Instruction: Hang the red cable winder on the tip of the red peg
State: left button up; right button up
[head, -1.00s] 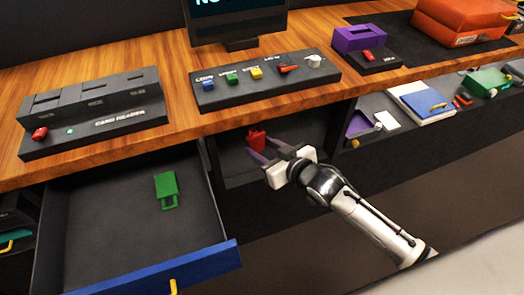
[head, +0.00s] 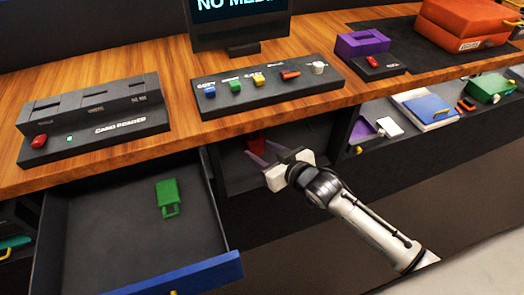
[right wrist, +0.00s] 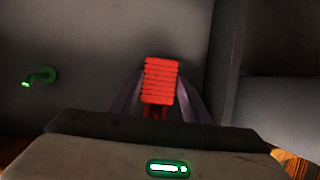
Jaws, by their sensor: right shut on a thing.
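The red cable winder (right wrist: 161,80) is a ribbed red block between the two purple fingers of my right gripper (right wrist: 160,88) in the right wrist view. My right gripper (head: 263,153) is shut on it inside the dark open compartment under the counter. In the head view only a dim bit of the red cable winder (head: 256,142) shows beyond the fingers. A green peg (right wrist: 40,76) sticks out of the grey wall at left in the right wrist view. I cannot see a red peg in these frames. My left gripper is not in view.
The wooden counter (head: 190,135) overhangs the compartment. An open drawer (head: 110,230) at left holds a green item (head: 168,196). A shelf at right holds a blue-covered book (head: 427,107) and several small items. The compartment's side wall (right wrist: 225,60) stands close right of the fingers.

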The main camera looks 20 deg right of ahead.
jog(key=o, duration=1.1)
jog(key=p+v, duration=0.1)
jog(key=v, duration=0.9)
jog(key=s+a+f+g, duration=0.1)
jog(key=s+f, duration=0.4)
jog(key=s, duration=0.1)
jog(key=s+a+f+m+g+h, duration=0.1)
jog(key=s+f, duration=0.5)
jog(key=s+a+f+g, duration=0.1)
jog(key=s+f+g, duration=0.1)
jog(key=s+f, duration=0.3)
jog(key=shift+s+f+h, duration=0.15)
jog(key=shift+s, duration=0.35)
jog(key=shift+s+f+h, duration=0.15)
jog(key=shift+s, duration=0.3)
